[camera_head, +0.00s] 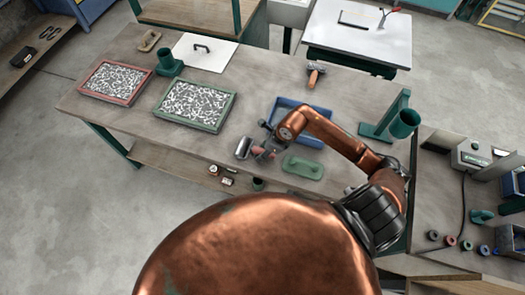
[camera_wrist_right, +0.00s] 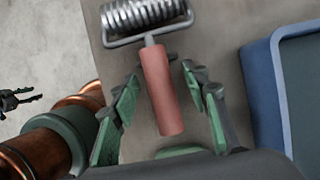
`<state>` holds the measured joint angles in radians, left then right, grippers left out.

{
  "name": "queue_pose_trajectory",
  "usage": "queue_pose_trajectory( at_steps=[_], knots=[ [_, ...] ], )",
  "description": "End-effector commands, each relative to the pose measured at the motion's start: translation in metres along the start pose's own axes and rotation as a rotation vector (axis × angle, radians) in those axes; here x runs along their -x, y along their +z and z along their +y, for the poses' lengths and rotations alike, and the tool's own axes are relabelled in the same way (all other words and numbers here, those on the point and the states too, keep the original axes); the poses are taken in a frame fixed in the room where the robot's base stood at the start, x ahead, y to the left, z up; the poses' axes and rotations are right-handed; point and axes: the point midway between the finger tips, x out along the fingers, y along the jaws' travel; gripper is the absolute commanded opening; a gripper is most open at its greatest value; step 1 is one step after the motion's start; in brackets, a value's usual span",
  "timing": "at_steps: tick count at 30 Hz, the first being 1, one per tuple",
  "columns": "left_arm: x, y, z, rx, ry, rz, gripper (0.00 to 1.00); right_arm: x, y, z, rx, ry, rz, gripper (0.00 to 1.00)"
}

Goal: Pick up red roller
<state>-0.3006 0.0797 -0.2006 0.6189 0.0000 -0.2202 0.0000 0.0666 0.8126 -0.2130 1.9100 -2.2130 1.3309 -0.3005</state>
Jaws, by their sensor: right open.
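The red roller has a ribbed metal head (camera_head: 243,148) and a red handle. It lies on the workbench (camera_head: 215,142) near its front edge. In the right wrist view its red handle (camera_wrist_right: 162,90) runs between the two green-padded fingers of my right gripper (camera_wrist_right: 160,100). The fingers are open, one on each side of the handle, with gaps showing. In the head view my right gripper (camera_head: 264,150) is over the handle and partly hides it. A small dark two-pronged shape at the left edge of the right wrist view looks like my left gripper (camera_wrist_right: 15,101).
A blue tray (camera_head: 318,112) lies just behind and right of the roller. A green tool (camera_head: 303,168) lies close in front. A red-framed panel (camera_head: 115,82) and a green-framed panel (camera_head: 195,104) lie to the left. A green holder (camera_head: 403,124) stands at the right end.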

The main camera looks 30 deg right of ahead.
Motion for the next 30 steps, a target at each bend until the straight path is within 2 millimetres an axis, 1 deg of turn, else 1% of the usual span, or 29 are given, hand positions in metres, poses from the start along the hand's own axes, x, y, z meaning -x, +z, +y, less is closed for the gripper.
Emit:
queue_pose_trajectory(
  at_steps=[3,8,11,27,30],
  knots=[
    [0.0006,-0.0001,0.0001,0.0,0.0,0.0,0.4,-0.0052,0.0002,0.0003,0.0,0.0,-0.001,0.42],
    [0.0004,-0.0001,0.0001,0.0,0.0,0.0,0.4,-0.0054,-0.0001,0.0001,0.001,0.0,-0.001,0.42],
    [0.0004,-0.0002,0.0001,0.0,0.0,0.0,0.4,-0.0053,-0.0001,0.0001,0.001,0.0,-0.001,0.36],
    [0.0004,-0.0012,-0.0001,0.001,0.0,0.002,0.4,-0.005,0.0,0.0,0.001,0.0,-0.001,0.0],
    [0.0005,-0.0013,-0.0002,0.001,0.0,0.002,0.4,-0.005,0.0,0.0,0.001,0.0,-0.001,0.0]
  ],
)
